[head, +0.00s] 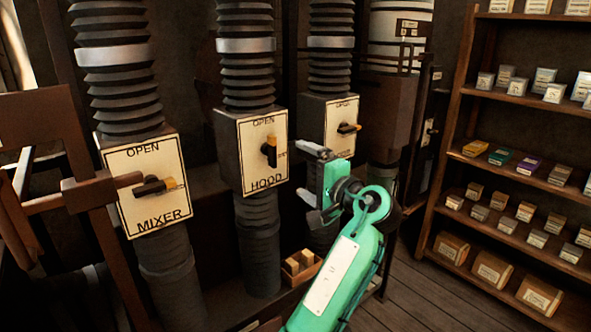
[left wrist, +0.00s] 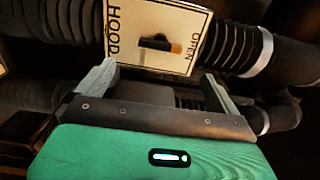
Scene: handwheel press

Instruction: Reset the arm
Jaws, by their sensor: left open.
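My left arm (head: 335,268), green, reaches up from the bottom of the head view. Its left gripper (head: 311,172) is open and empty, with its fingers apart, in front of and right of the panel marked HOOD (head: 263,150). In the left wrist view the open jaws (left wrist: 160,86) face the HOOD panel (left wrist: 188,18), which appears turned on its side. Its dark knob with a yellow end (left wrist: 158,43) lies beyond the fingertips, and nothing is between them. My right gripper is in neither view.
A MIXER panel (head: 145,185) with a knob (head: 154,186) stands at left, near a wooden frame (head: 75,190). A third panel (head: 341,124) is behind my gripper, partly hidden. A small box (head: 303,276) sits low behind my arm. Shelves (head: 520,100) with boxes stand right; floor (head: 420,295) between is clear.

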